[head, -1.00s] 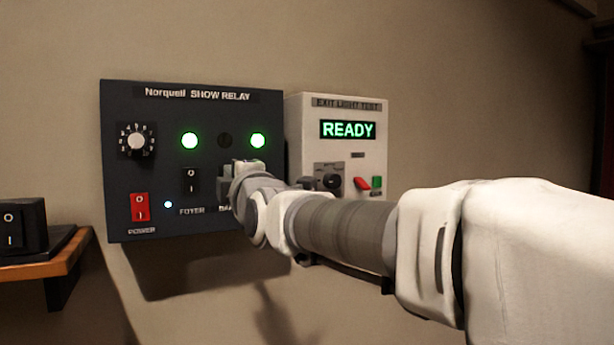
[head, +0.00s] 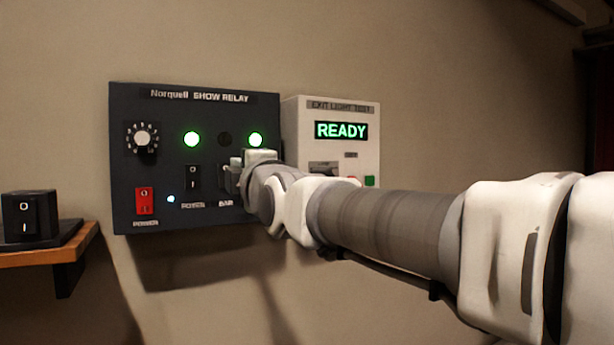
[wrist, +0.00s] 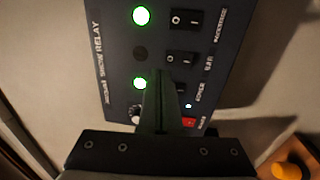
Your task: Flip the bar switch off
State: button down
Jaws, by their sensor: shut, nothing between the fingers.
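The bar switch (wrist: 182,58) is a black rocker in the middle of a row of three on the dark relay panel (head: 125,110). In the wrist view its label reads BAR, and the lamp (wrist: 140,53) in line with it is dark. My gripper (wrist: 160,74) is shut and empty, its fingertips just beside the bar switch, toward the foyer switch (wrist: 185,88), which they partly cover. I cannot tell whether they touch the panel. In the head view my gripper (head: 232,176) hides most of the bar switch; the BAR label shows below.
The panel also has a red power switch (head: 144,201), a dial (head: 142,139) and a backstage switch (wrist: 186,21). The lamps of the foyer and backstage switches are green. A white READY box (head: 340,112) adjoins on the right. A wooden shelf (head: 60,255) with a black switch box stands left.

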jog(key=r+b+v, duration=0.1)
jog(key=b+v, duration=0.1)
jog(key=v, duration=0.5)
jog(key=shift+s+d+r, duration=0.15)
jog(key=shift+d+r, duration=0.05)
jog(key=shift+r, duration=0.05)
jog(key=s+d+f+m+g+h, duration=0.45)
jog(key=d+f+m, duration=0.5)
jog(key=f, duration=0.45)
jog(key=s+d+f+m+g+h, duration=0.4)
jog(key=d+f+m, duration=0.4)
jog(key=d+f, duration=0.45)
jog(key=s+d+f+m+g+h, duration=0.1)
jog(key=s+d+f+m+g, duration=0.1)
jog(key=s+f+m, duration=0.5)
jog(key=s+d+f, duration=0.1)
jog(key=s+f, duration=0.2)
jog(key=f, duration=0.1)
jog(key=shift+d, duration=0.15)
jog(key=shift+g+h, duration=0.25)
